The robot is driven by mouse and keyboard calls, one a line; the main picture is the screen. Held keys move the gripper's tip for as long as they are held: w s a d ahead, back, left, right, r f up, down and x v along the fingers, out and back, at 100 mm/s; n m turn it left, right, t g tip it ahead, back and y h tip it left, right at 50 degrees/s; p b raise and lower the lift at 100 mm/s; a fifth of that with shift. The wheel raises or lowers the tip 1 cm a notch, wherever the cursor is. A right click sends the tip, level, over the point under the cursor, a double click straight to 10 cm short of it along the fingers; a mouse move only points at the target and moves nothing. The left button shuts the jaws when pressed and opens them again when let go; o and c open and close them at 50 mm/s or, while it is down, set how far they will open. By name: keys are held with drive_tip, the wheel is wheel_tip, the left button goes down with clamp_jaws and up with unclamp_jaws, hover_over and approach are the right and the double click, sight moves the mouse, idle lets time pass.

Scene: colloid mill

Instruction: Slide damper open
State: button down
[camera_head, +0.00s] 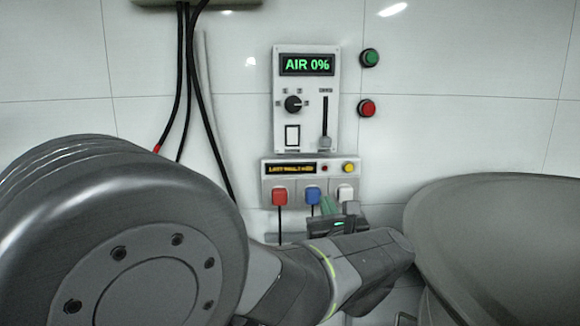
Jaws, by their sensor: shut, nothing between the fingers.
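The white control panel (283,134) is on the tiled wall, with a green display (307,65) reading "AIR 0%". My gripper (328,206) is below the panel, in front of the lower socket box, apart from the slider. Its fingers look together, with nothing held. Parts of the fingers are small and hard to make out.
A rotary knob (293,104) and a white switch (292,135) are left of the slider. Green (370,58) and red (368,108) buttons are to its right. The socket box (267,170) holds coloured plugs. A grey bowl (500,235) stands right; a large bolted grey body (130,220) fills the left.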

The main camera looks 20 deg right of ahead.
sight(326, 142)
drive_tip(key=shift+w+d+r+m+t+h, duration=0.15)
drive_tip(key=shift+d+r+m+h, duration=0.2)
drive_tip(key=shift+d, duration=0.2)
drive_tip(key=shift+s+d+r+m+t+h, duration=0.15)
drive_tip(key=shift+d+r+m+h, duration=0.15)
drive_tip(key=shift+d+m, duration=0.2)
drive_tip(key=shift+w, duration=0.25)
drive_tip(key=x, duration=0.9)
drive_tip(key=shift+b, duration=0.35)
drive_tip(key=r, duration=0.3)
drive_tip(key=shift+w+r+p, duration=0.25)
drive_tip(key=shift+w+p, duration=0.05)
drive_tip(key=shift+p, duration=0.05)
drive_tip(key=shift+d+r, duration=0.1)
drive_tip(key=shift+r, duration=0.25)
drive_tip(key=shift+r, duration=0.15)
